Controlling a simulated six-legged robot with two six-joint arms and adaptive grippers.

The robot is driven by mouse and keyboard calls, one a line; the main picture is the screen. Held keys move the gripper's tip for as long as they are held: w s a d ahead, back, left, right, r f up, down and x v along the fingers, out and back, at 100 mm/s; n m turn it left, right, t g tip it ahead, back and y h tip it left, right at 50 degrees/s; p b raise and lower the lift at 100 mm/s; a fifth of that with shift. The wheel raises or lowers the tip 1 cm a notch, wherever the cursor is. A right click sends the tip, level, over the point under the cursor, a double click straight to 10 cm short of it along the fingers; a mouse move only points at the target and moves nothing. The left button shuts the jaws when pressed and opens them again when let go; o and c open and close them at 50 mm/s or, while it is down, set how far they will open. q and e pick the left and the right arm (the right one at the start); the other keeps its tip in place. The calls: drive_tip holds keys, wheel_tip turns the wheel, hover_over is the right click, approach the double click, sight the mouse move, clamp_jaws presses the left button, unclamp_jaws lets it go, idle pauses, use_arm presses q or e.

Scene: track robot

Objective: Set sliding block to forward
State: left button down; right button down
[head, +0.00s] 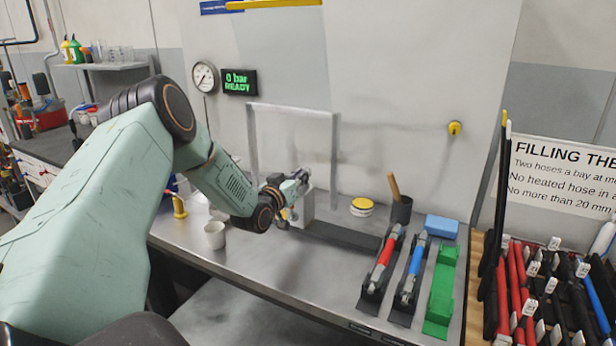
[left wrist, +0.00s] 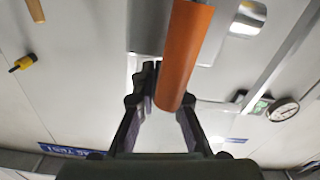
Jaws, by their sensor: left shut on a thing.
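A pale grey block (head: 308,207) stands at the left end of a dark rail (head: 345,236) on the grey bench, partly hidden by my left gripper. My left gripper (head: 288,203) is at the block's left side, its fingers small and hard to make out in the head view. In the left wrist view an orange cylindrical handle (left wrist: 184,55) reaches down between the two dark fingers of the left gripper (left wrist: 163,100), which is shut on it. The handle is not visible in the head view, and how it joins the block is hidden. My right gripper is out of view.
A white cup (head: 214,236) stands left of the gripper. A grey frame (head: 292,108) rises behind. A yellow-lidded tub (head: 361,207), dark pot (head: 400,211), blue sponge (head: 441,227), red and blue tools in holders and a green holder (head: 440,292) stand right. The rail's right part looks clear.

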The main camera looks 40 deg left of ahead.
use_arm(q)
drive_tip(key=shift+a+r, duration=0.25)
drive_tip(key=c, duration=1.7)
unclamp_jaws()
drive_tip(key=o, duration=0.3)
drive_tip(key=shift+a+f, duration=0.1)
drive_tip(key=shift+f, duration=0.1)
drive_tip(key=shift+s+d, duration=0.1)
drive_tip(key=shift+d, duration=0.15)
drive_tip(key=v, duration=0.7)
drive_tip(key=shift+s, duration=0.15)
drive_tip(key=shift+s, duration=0.1)
